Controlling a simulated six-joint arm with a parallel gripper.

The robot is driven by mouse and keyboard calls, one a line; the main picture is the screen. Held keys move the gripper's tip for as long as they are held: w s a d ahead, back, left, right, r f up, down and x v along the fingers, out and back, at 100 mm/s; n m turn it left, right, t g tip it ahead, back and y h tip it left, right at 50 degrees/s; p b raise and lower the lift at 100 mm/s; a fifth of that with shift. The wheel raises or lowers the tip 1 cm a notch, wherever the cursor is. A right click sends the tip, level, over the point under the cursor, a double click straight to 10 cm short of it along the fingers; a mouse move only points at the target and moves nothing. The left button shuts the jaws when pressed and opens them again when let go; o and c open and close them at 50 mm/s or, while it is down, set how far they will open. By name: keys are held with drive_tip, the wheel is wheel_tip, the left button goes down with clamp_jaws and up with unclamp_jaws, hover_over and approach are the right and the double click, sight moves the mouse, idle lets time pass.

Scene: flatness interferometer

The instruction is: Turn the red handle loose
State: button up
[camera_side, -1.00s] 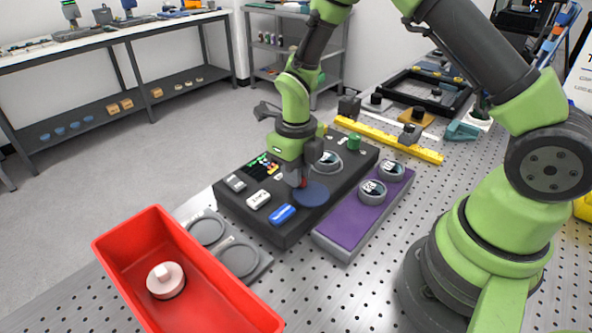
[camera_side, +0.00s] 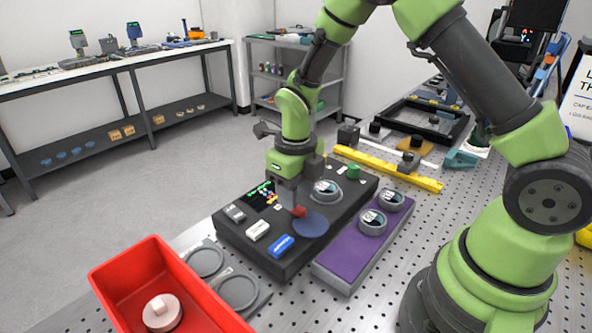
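The small red handle (camera_side: 299,211) is on the top of the black instrument box (camera_side: 327,234), at the edge of a round dark blue disc (camera_side: 311,225). My gripper (camera_side: 290,205) points down over the box, with its fingertips right at the handle, at its left and upper side in the picture. The handle's near face shows; the fingers overlap its far side. I cannot tell whether the fingers touch the handle or how far apart they are.
The box also carries a blue button (camera_side: 281,246), a white button (camera_side: 257,230), a green knob (camera_side: 353,172) and a round silver part (camera_side: 326,191). A purple block (camera_side: 347,262) stands at its right. A red bin (camera_side: 122,284) and grey ringed plate (camera_side: 262,297) lie nearer.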

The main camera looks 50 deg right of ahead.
wheel_tip(320, 180, up, 7)
drive_tip(key=shift+r, duration=0.2)
drive_tip(key=shift+r, duration=0.1)
wheel_tip(320, 180, up, 7)
drive_tip(key=n+t, duration=0.2)
drive_tip(key=n, duration=0.6)
hover_over(308, 224)
drive_tip(key=s+r+n+t+y, duration=0.1)
drive_tip(key=s+r+n+t, duration=0.1)
drive_tip(key=s+n, duration=0.5)
drive_tip(key=s+a+r+n+t+y, duration=0.1)
drive_tip(key=s+r+n+t, duration=0.2)
drive_tip(key=n, duration=1.3)
drive_tip(key=s+r, duration=0.2)
drive_tip(key=s, duration=0.2)
drive_tip(key=shift+a+r+n, duration=0.15)
drive_tip(key=shift+r+n, duration=0.05)
drive_tip(key=shift+n, duration=0.1)
